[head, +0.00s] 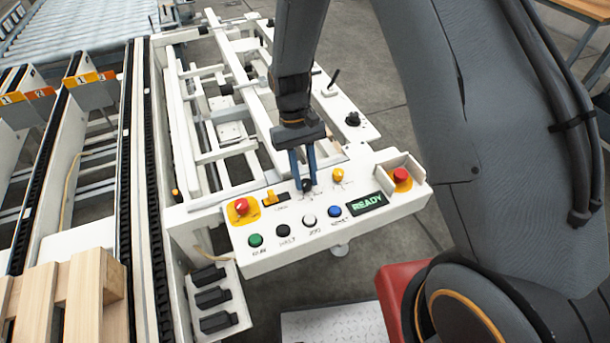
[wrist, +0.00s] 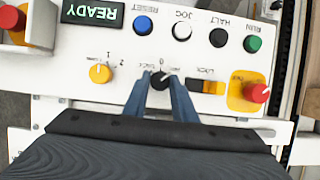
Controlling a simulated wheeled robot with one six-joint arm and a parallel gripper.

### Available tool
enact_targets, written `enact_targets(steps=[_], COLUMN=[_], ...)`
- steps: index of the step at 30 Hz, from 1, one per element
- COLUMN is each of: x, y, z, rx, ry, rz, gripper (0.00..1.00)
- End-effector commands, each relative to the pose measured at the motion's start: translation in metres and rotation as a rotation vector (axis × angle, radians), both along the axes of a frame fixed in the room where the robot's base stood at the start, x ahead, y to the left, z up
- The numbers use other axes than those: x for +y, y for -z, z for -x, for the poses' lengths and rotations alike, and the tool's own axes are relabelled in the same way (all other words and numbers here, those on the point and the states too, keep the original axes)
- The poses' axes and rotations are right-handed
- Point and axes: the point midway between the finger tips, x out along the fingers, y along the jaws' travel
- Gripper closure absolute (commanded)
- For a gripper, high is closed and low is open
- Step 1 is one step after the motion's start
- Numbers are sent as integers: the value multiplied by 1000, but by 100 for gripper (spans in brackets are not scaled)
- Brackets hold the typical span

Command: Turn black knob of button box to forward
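The white button box (head: 285,245) stands in the middle of the head view. Its black knob (wrist: 161,82) sits on the top panel, between an orange switch and a yellow knob. A small light mark shows on the knob, and a "0" is printed beside it. My gripper (wrist: 161,88) points down at the knob, with one blue finger on each side of it. The fingers are very close to the knob; I cannot tell whether they press on it. One label beside the knob is partly hidden by a finger.
The yellow knob (wrist: 100,74) and orange switch (wrist: 206,87) flank the fingers. Red emergency buttons (head: 241,206) (head: 401,175) stand at both ends. Green, black, white and blue buttons line the front. A display (head: 367,204) reads READY. White frame rails (head: 190,140) lie behind.

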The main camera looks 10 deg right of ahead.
Motion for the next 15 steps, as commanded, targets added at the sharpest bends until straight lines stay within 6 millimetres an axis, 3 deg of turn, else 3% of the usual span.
enact_targets(steps=[1,3,15], x=[1,1,1], y=[-1,-1,-6], z=[-1,-1,-4], rx=[-3,-2,-3], ry=[1,1,0], rz=[-1,0,-1], gripper=[69,57,57])
